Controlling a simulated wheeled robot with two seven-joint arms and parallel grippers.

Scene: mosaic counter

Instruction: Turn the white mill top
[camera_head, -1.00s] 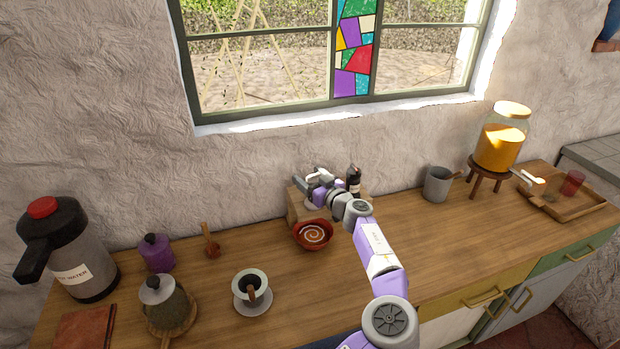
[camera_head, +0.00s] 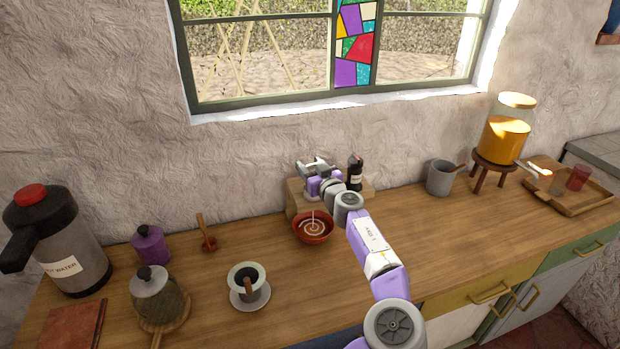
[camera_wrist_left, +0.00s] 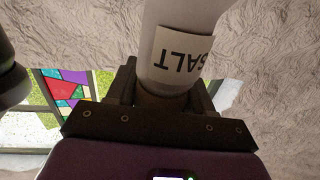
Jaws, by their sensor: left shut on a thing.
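The white mill (camera_wrist_left: 182,40) has a label reading SALT, upside down in the left wrist view. My left gripper (camera_wrist_left: 165,95) is shut on it, with a dark finger on either side just beyond the label. In the head view my left gripper (camera_head: 316,168) is over a small wooden block (camera_head: 298,207) at the back of the counter, against the wall. There the gripper and wrist hide most of the white mill. My right gripper is not in view.
A dark mill (camera_head: 355,174) stands close to the right of my gripper. A red bowl (camera_head: 312,228) with a white spiral sits in front of the block. A grey mug (camera_head: 440,178) and a juice dispenser (camera_head: 503,135) stand farther right.

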